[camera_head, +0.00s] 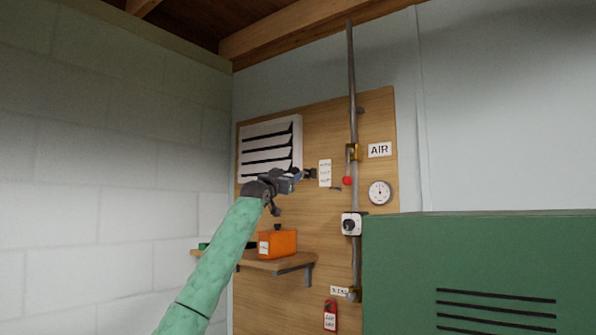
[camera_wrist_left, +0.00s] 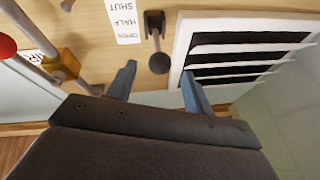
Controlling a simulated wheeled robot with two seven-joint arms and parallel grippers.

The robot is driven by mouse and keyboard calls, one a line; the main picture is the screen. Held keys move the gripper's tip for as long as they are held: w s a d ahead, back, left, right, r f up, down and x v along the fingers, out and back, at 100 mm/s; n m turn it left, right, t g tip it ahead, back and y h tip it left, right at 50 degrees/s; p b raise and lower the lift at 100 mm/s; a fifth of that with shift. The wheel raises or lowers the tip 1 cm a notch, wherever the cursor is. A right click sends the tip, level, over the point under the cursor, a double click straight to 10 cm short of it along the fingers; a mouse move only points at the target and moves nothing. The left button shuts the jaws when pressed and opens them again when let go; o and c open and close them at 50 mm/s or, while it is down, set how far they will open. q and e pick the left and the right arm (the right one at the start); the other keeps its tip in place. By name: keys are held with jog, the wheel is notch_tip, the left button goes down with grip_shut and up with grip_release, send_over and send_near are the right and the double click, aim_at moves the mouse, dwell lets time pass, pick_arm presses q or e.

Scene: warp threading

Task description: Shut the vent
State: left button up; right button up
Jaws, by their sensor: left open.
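The vent (camera_head: 270,148) is a white louvred panel high on the wooden board. Its slats stand apart with dark gaps; it also shows in the left wrist view (camera_wrist_left: 245,58). Beside it is a dark lever (camera_wrist_left: 155,38) with a round black knob (camera_wrist_left: 158,63). A white label (camera_wrist_left: 125,22) by the lever reads OPEN, HALF, SHUT; the knob is toward its OPEN end. My left gripper (camera_wrist_left: 159,76) is open, its fingers on either side of the knob in the picture. I cannot tell whether they touch it. My right gripper is not in view.
A metal pipe (camera_head: 352,100) with a red-knobbed valve (camera_head: 347,181) runs up the board, beside a gauge (camera_head: 379,192). Below the vent, a shelf (camera_head: 285,264) holds an orange box (camera_head: 277,243). A green cabinet (camera_head: 480,270) fills the lower right.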

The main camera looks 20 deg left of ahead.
aim_at(293, 171)
pick_arm(q)
jog(key=p+x, duration=0.2)
jog(key=x, duration=0.1)
jog(key=shift+s+r, duration=0.15)
jog(key=shift+r, duration=0.15)
jog(key=p+x, duration=0.2)
jog(key=shift+w+d+r, duration=0.1)
jog(key=shift+w+d, duration=0.05)
jog(key=shift+w, duration=0.2)
jog(key=shift+w+d+p, duration=0.1)
jog(key=shift+w+p, duration=0.35)
jog(key=shift+w, duration=0.25)
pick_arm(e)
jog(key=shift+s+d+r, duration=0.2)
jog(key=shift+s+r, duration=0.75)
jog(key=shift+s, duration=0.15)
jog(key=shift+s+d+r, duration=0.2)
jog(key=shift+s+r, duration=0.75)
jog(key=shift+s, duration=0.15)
pick_arm(q)
jog(key=shift+c, duration=0.4)
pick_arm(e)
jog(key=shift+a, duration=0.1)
pick_arm(q)
grip_shut()
